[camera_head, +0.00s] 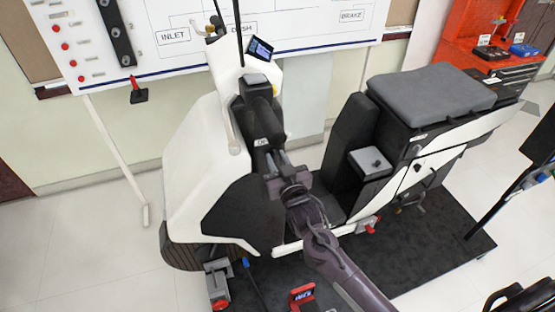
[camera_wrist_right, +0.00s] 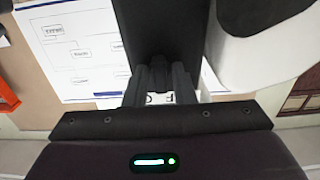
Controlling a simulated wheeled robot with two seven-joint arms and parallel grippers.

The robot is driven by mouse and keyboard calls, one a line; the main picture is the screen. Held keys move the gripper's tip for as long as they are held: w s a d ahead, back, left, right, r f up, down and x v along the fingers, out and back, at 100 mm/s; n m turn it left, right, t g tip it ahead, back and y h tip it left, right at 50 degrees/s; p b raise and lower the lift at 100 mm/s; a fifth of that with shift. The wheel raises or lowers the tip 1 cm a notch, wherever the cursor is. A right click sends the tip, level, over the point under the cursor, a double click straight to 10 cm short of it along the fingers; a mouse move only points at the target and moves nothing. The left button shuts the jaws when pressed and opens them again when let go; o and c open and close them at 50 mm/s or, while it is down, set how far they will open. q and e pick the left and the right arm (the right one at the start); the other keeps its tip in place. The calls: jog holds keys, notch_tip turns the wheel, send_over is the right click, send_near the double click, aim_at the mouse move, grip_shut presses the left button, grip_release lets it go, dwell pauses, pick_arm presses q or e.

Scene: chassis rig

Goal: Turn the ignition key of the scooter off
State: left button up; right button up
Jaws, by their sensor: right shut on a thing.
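The white and black scooter (camera_head: 200,170) stands on a dark mat. Its black front column (camera_head: 265,122) carries a small white label (camera_head: 261,142), with letters that look like part of "OFF". My right gripper (camera_head: 277,162) reaches in from the lower right, with its fingers against the column just below the label. In the right wrist view the fingers (camera_wrist_right: 160,82) are close together at the black panel, and the label (camera_wrist_right: 160,98) shows partly behind them. The ignition key is hidden between the fingertips, so its angle cannot be seen. My left gripper is not in view.
The scooter's grey seat (camera_head: 430,92) and a small grey box (camera_head: 370,162) are right of my arm. A whiteboard (camera_head: 180,45) stands behind. A red tool cabinet (camera_head: 490,45) is at the far right. Pale floor (camera_head: 90,250) is clear at left.

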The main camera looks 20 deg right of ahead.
jog(key=o, duration=0.7)
jog(key=shift+o, duration=0.2)
jog(key=s+b, duration=0.2)
jog(key=s, duration=0.5)
jog(key=shift+s+d, duration=0.15)
jog(key=shift+s, duration=0.2)
